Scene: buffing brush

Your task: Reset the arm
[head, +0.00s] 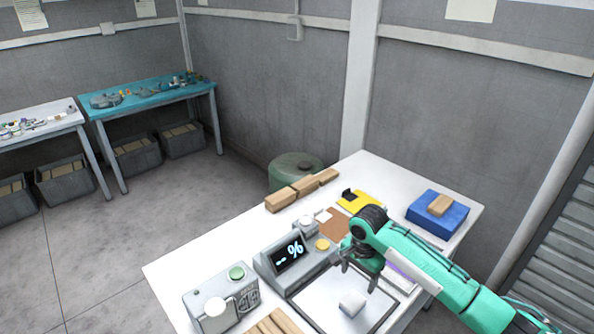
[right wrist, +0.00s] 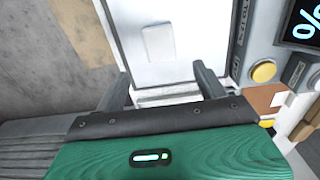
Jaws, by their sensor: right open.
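My right arm comes in from the right in the head view, green with a dark wrist. My right gripper (head: 360,280) is open and empty, with its fingers pointing down over the scale's tray. In the right wrist view its two dark fingers (right wrist: 162,92) are spread apart with nothing between them. A small white block (head: 352,304) lies on the pale tray (head: 318,296), just in front of the fingers. The block also shows in the right wrist view (right wrist: 157,42), beyond the fingertips and apart from them. My left gripper is not in view.
The white table (head: 185,262) holds a display box (head: 289,252), a grey device with a green button (head: 222,298), wooden blocks (head: 302,188), a yellow piece (head: 360,202) and a blue block with wood on top (head: 437,214). A teal workbench (head: 150,97) stands far left.

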